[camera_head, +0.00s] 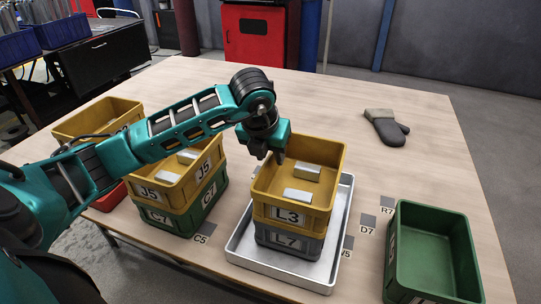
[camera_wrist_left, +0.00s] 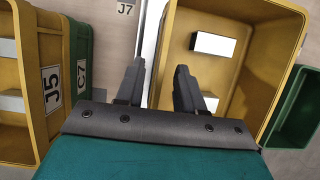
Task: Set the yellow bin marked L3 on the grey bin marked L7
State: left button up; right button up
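The yellow bin marked L3 (camera_head: 265,209) sits upright on the grey bin marked L7 (camera_head: 264,236), and their walls look lined up. Light metallic blocks (camera_head: 297,195) lie inside the yellow bin. My left gripper (camera_head: 276,158) is at the bin's far left rim. In the left wrist view my left gripper (camera_wrist_left: 160,68) has its fingers apart, one outside and one inside the wall of the yellow bin (camera_wrist_left: 232,72). A gap shows between the outer finger and the wall. The grey bin is hidden in that view. My right gripper is not in view.
Both bins stand in a metal tray (camera_head: 243,263). Left of it, yellow bin J5 (camera_head: 168,178) sits on green bin C7 (camera_head: 213,207). An empty green bin (camera_head: 435,283) is at the right. The back of the table is clear.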

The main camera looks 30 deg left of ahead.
pick_arm(q)
jog(key=a+v, duration=0.1)
jog(key=v, duration=0.9)
jog(key=shift+d+p, duration=0.45)
jog(key=shift+d, duration=0.05)
